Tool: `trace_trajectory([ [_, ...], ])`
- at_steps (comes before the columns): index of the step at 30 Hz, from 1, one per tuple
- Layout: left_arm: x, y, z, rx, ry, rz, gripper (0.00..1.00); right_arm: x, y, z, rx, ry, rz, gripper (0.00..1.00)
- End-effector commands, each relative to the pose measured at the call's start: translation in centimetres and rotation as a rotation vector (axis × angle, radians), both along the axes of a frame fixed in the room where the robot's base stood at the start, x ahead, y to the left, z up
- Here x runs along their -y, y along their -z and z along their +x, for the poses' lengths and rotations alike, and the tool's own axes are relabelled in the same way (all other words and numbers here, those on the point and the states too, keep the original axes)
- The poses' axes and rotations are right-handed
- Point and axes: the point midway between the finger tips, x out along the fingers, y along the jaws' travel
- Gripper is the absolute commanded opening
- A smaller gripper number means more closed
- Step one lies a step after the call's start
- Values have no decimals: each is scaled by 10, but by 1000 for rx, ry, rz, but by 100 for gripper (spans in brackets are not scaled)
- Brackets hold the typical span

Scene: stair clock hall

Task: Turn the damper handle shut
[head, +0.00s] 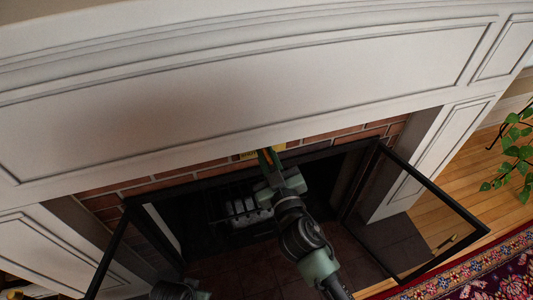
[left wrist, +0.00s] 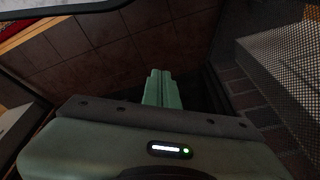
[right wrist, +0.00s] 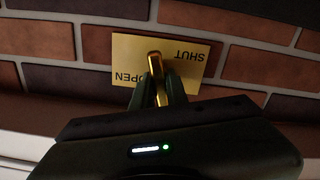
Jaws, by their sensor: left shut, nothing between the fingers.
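The damper handle (right wrist: 155,62) is a brass lever on a yellow plate (right wrist: 205,62) fixed to the brick above the firebox. In the right wrist view the plate's words read upside down, SHUT at upper right and OPEN at lower left, with the handle between them. My right gripper (right wrist: 160,88) has its dark fingers close on both sides of the handle, which fills the gap between them. In the head view my right gripper (head: 267,158) reaches up to the yellow plate (head: 248,155). My left gripper (left wrist: 162,75) is shut and empty, low before the fireplace.
The white mantel (head: 240,90) overhangs the brick just above the handle. Two black-framed glass doors stand open, the right one (head: 440,190) swung outward beside my right arm. A grate with pale logs (head: 243,212) sits inside. A patterned rug (head: 490,270) and plant (head: 518,150) are at right.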

Motion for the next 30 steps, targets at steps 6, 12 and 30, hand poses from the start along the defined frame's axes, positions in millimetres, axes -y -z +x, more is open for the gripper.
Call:
trace_trajectory([
  [6, 0, 0, 0, 0, 0, 0, 0, 0, 0, 0, 2, -1, -6, 0],
  [12, 0, 0, 0, 1, 0, 0, 0, -1, 0, 0, 19, 0, -56, 0],
  [30, -1, 13, 1, 3, 1, 1, 0, -6, 3, -2, 172, -2, -529, 0],
])
